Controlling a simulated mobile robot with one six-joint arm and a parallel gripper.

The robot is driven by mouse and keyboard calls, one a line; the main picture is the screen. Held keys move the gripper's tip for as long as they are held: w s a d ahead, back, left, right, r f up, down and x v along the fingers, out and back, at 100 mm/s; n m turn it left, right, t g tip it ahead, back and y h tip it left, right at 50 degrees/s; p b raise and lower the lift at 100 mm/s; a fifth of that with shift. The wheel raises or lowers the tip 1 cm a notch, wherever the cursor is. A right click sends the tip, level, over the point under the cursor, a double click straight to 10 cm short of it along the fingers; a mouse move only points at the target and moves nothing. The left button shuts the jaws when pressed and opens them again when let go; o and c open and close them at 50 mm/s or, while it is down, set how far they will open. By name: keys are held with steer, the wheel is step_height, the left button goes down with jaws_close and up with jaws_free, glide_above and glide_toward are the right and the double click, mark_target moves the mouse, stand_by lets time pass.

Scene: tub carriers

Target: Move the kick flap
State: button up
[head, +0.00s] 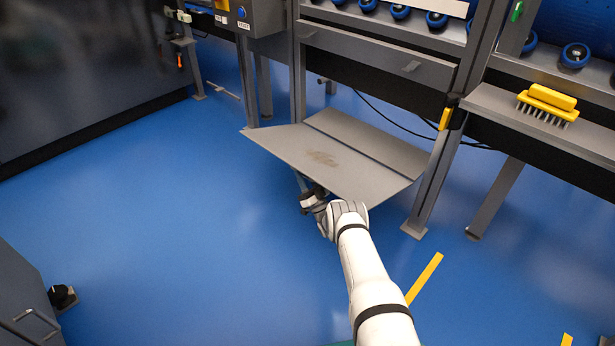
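The kick flap appears to be the flat grey plate (290,148) low between the legs of the grey frame. It sticks out above the blue floor and has a brownish scuffed patch in its middle. A second grey panel (375,143) adjoins it behind. My white arm reaches in from the bottom right. My gripper (306,188) is at the flap's near edge, and its front end passes under the plate. The fingers are mostly hidden there. I cannot tell whether they touch the flap or how far they are open.
Grey frame legs (436,180) stand either side of the flap. A yellow brush (547,101) lies on the right shelf. A dark cabinet (22,300) stands at lower left, with a black knob-like part (62,296) beside it. The blue floor (170,220) on the left is clear.

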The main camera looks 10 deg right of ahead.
steer(key=shift+r, duration=0.1)
jaws_close()
stand_by(0.3)
